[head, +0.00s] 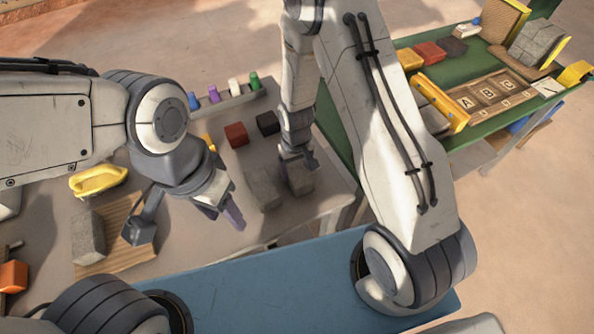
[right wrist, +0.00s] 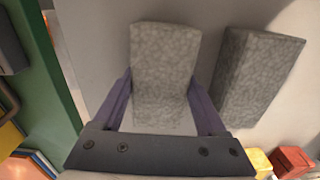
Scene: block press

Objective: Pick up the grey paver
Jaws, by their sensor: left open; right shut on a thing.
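A grey paver (head: 298,178) is between the fingers of my right gripper (head: 296,157), near the right edge of the grey table. In the right wrist view, the purple fingers of the gripper (right wrist: 160,92) press on both sides of the speckled grey paver (right wrist: 165,52). I cannot tell whether its underside touches the table. A second grey block (head: 262,188) lies beside it, apart from the fingers; it also shows in the right wrist view (right wrist: 258,80). My left gripper (head: 231,213) is open and empty over the table's front, left of both blocks.
A red block (head: 236,134) and a black block (head: 268,123) sit behind, before a rack of coloured pegs (head: 230,101). Another grey block (head: 88,237) stands on a wooden board at left, near a yellow-handled tool (head: 98,180). A green table (head: 480,131) stands at right.

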